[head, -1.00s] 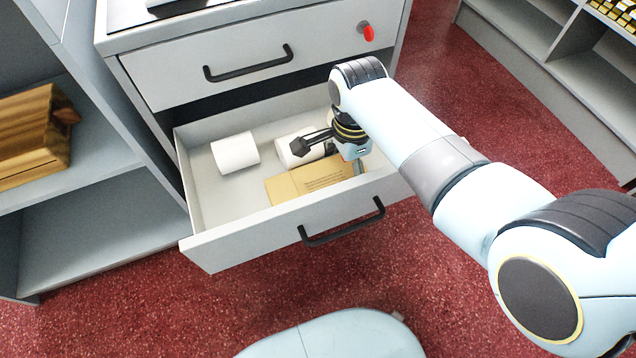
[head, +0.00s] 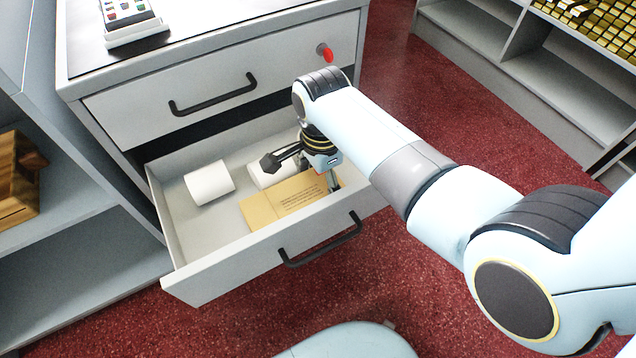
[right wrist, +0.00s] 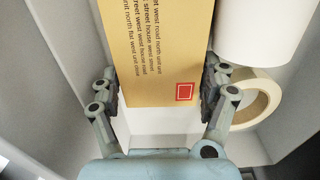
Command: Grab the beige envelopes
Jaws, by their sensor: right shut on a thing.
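The beige envelopes (head: 285,200) lie in the open lower drawer (head: 190,240), near its front wall. Printed address lines and a red square stamp show on the top one in the right wrist view (right wrist: 165,50). My right gripper (head: 326,183) reaches down into the drawer at the right end of the envelopes. In the right wrist view its two fingers (right wrist: 162,92) are shut on the envelopes, one at each long edge. The arm hides part of the drawer's right side. My left gripper is not in view.
A white paper roll (head: 209,183) and a second roll (head: 268,172) lie behind the envelopes. A tape roll (right wrist: 255,97) is close to the right finger. The upper drawer (head: 230,90) is closed, with a red key (head: 327,55). A card terminal (head: 128,18) stands on top.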

